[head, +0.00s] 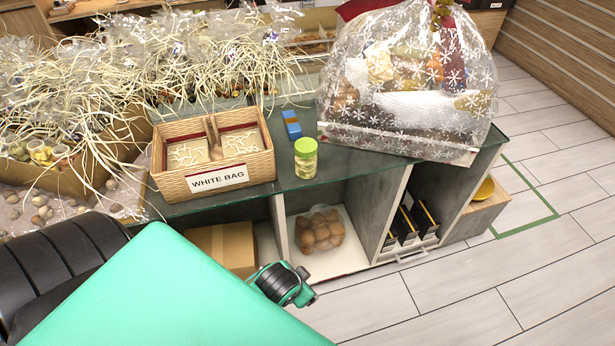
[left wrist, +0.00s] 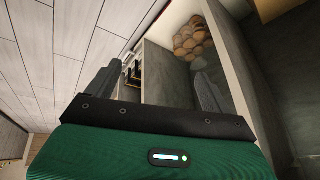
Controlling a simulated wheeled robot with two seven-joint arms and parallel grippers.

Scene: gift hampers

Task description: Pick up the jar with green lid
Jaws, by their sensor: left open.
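The jar with green lid (head: 306,160) stands upright on the dark glass counter top (head: 285,198), near its front edge. It is clear with pale contents and stands just right of the white bag basket. My left gripper (left wrist: 155,88) shows in the left wrist view, with its two fingers wide apart and nothing between them. That view looks toward the shelves under the counter, and the jar is not in it. In the head view a teal arm part of mine covers the lower left, and no fingertips are clear there. My right gripper is not in view.
A woven basket (head: 158,180) labelled WHITE BAG is left of the jar, with a small blue box (head: 291,125) behind. A large wrapped hamper (head: 405,85) stands to the right. Shelves below hold a bag of round brown items (head: 320,232). The floor (head: 440,290) at right is clear.

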